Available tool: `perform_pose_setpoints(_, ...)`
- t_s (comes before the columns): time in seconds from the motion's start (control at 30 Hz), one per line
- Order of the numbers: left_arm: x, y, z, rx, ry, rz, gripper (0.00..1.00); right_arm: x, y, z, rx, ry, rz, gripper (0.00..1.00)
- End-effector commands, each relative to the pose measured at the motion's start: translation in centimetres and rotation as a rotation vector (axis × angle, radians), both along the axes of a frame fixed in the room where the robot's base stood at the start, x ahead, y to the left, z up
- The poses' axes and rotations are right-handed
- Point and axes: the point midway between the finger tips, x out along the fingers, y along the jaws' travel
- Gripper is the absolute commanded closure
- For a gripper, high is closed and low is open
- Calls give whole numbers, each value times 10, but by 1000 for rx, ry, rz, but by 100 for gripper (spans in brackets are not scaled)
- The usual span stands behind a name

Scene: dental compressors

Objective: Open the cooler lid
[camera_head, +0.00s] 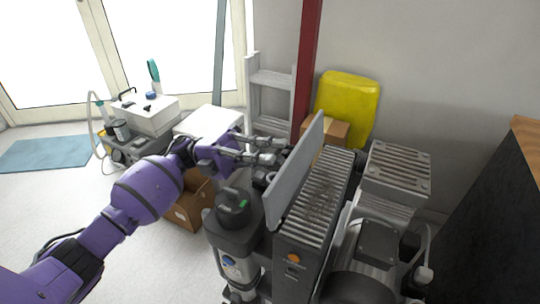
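A dark grey unit (289,262) with a ribbed top stands at the lower middle, with an orange round mark on its front. A flat light grey panel (296,172) stands steeply tilted along its left edge; it looks like a raised lid, but I cannot tell whether it is hinged there. My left gripper (281,151) is left of the panel's far part, its fingers pointing right towards it. The fingers are apart with nothing visible between them. I cannot tell whether a fingertip touches the panel. My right gripper is not in view.
A dark cylinder-shaped device (233,235) stands close left of the unit. A metal compressor block (397,170) is to the right. Behind are a yellow container (347,105), a red post (307,70) and a grey ladder-like frame (271,78). A cardboard box (187,212) is below my arm.

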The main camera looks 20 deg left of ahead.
Motion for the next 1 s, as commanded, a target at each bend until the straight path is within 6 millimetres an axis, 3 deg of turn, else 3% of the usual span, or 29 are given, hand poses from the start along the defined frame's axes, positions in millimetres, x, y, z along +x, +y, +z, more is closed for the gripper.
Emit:
perform_pose_setpoints(0.1,0,0,0,0,0,0,75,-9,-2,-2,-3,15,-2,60)
perform_pose_setpoints(0.3,0,0,0,1,-1,0,75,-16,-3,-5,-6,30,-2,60)
perform_pose_setpoints(0.5,1,7,-2,2,0,1,75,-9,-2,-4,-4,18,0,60)
perform_pose_setpoints(1.0,4,97,-31,1,2,3,75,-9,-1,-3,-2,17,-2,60)
